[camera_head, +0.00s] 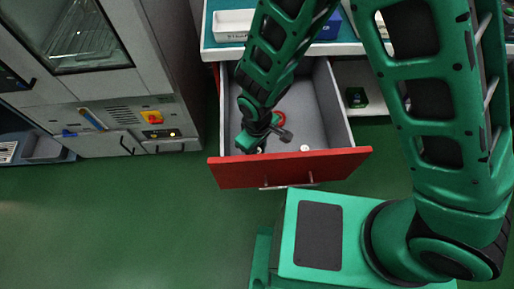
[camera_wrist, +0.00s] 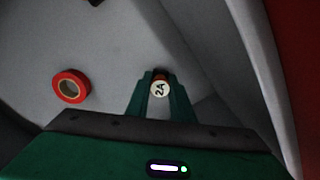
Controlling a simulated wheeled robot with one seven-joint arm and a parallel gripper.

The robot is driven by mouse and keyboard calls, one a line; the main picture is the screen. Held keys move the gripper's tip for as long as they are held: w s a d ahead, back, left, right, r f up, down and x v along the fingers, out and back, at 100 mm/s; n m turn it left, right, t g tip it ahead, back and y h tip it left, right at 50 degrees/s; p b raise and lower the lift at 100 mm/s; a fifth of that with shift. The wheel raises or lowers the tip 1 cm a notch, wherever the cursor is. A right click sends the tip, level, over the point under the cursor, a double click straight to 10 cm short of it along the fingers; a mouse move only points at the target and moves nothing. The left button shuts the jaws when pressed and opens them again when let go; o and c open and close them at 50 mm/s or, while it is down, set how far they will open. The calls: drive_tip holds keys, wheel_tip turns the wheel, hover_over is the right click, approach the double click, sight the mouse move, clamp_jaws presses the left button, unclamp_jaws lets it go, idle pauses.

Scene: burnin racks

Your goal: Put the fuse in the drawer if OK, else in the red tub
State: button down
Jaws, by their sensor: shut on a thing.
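The drawer (camera_head: 290,169) is pulled out, with a red front and grey inside. My gripper (camera_head: 260,150) reaches down into it near the front. In the wrist view my gripper (camera_wrist: 160,82) is shut on the fuse (camera_wrist: 160,89), a small piece with a white round end marked "2A" and a reddish-brown part behind. The grey drawer inside (camera_wrist: 115,40) surrounds the fingers. I cannot tell whether the fuse touches the drawer floor. I cannot make out the fuse surely in the head view. No red tub is recognisable.
A red tape ring (camera_wrist: 71,87) lies in the drawer, left of the fingers in the wrist view. A small white item (camera_head: 304,148) lies near the drawer front. A white bin (camera_head: 232,24) stands on the bench above. A grey oven cabinet (camera_head: 100,90) stands left; green floor between is clear.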

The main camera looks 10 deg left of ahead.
drive_tip(key=shift+f, duration=0.4)
drive_tip(key=c, duration=1.5)
unclamp_jaws()
wheel_tip(320, 180, up, 11)
drive_tip(key=shift+f, duration=0.1)
